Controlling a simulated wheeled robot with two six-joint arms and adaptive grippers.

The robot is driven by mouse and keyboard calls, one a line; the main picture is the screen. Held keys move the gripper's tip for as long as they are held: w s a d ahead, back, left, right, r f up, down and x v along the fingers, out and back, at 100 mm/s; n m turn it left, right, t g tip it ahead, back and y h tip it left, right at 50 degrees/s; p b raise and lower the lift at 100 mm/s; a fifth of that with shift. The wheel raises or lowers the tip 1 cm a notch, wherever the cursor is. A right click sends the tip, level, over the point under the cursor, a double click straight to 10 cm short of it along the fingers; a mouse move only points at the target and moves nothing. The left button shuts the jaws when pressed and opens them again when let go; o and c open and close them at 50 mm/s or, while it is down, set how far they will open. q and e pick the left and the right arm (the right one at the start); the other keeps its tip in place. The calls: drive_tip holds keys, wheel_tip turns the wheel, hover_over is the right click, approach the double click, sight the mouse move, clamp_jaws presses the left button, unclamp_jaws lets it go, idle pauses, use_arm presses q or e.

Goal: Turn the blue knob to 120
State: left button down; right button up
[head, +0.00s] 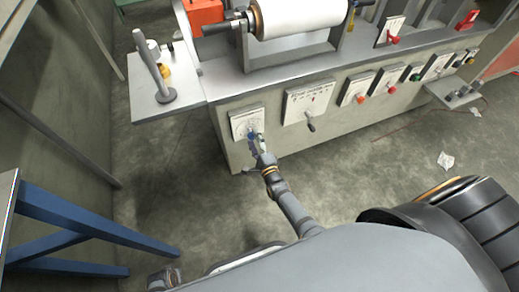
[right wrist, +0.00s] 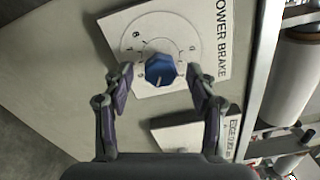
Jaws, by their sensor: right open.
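The blue knob (right wrist: 160,70) sits on a white dial plate (right wrist: 134,25) marked with numbers, beside the words "POWER BRAKE". A pale mark shows on the knob's face. In the head view the dial plate (head: 246,119) is at the left end of the machine's front, with the knob (head: 252,135) partly hidden by my gripper. My right gripper (right wrist: 160,84) is open, with one fingertip on each side of the knob. Whether the fingertips touch it I cannot tell. My left gripper is not clearly seen; a grey part of mine (head: 165,279) shows at the lower left.
Right of the dial is another white plate (head: 309,100) with a small handle (head: 311,126). Several red and green buttons follow along the front. A white roll (head: 300,15) lies on top. A blue frame (head: 75,235) stands at the left. Crumpled paper (head: 446,160) lies on the floor.

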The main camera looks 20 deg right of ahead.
drive_tip(key=s, duration=0.9)
drive_tip(key=shift+s+d, duration=0.15)
